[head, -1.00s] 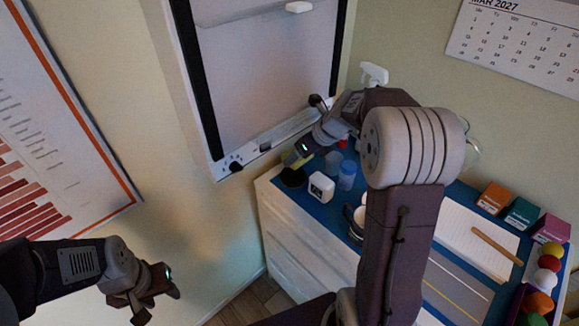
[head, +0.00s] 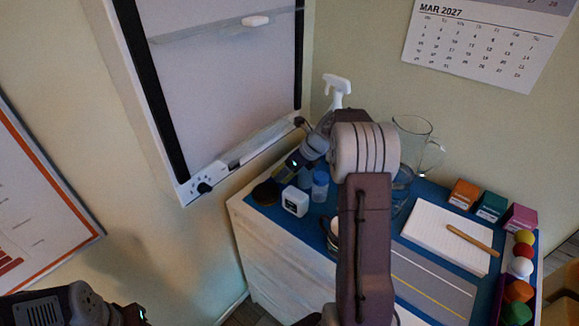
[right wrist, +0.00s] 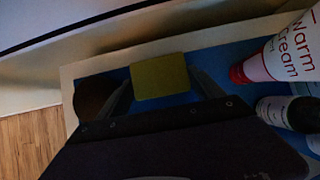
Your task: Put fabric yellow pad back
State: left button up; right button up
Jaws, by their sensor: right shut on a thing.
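The yellow pad (right wrist: 160,77) sits between the fingers of my right gripper (right wrist: 163,88) in the right wrist view, above the blue table top. In the head view my right gripper (head: 278,178) is over the far left corner of the table, and I cannot make out the pad there. My right gripper is shut on the pad. My left gripper (head: 138,314) is at the bottom left edge of the head view, partly cut off, away from the table; its fingers cannot be read.
A dark round thing (right wrist: 94,97) lies left of the pad. A Warm Cream tube (right wrist: 288,52) is at right. A whiteboard (head: 215,85) rises behind the table's left end.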

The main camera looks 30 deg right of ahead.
jog(key=o, duration=1.2)
jog(key=shift+f+b, duration=0.2)
jog(key=shift+b, duration=0.1)
jog(key=shift+f+b, duration=0.25)
jog(key=shift+b, duration=0.35)
jog(key=p+v, duration=0.1)
jog(key=v, duration=0.1)
jog(key=p+v, duration=0.1)
jog(key=v, duration=0.2)
jog(key=p+v, duration=0.1)
jog(key=v, duration=0.2)
jog(key=shift+w+r, duration=0.25)
notch_tip(320, 180, up, 8)
jog(key=p, duration=0.3)
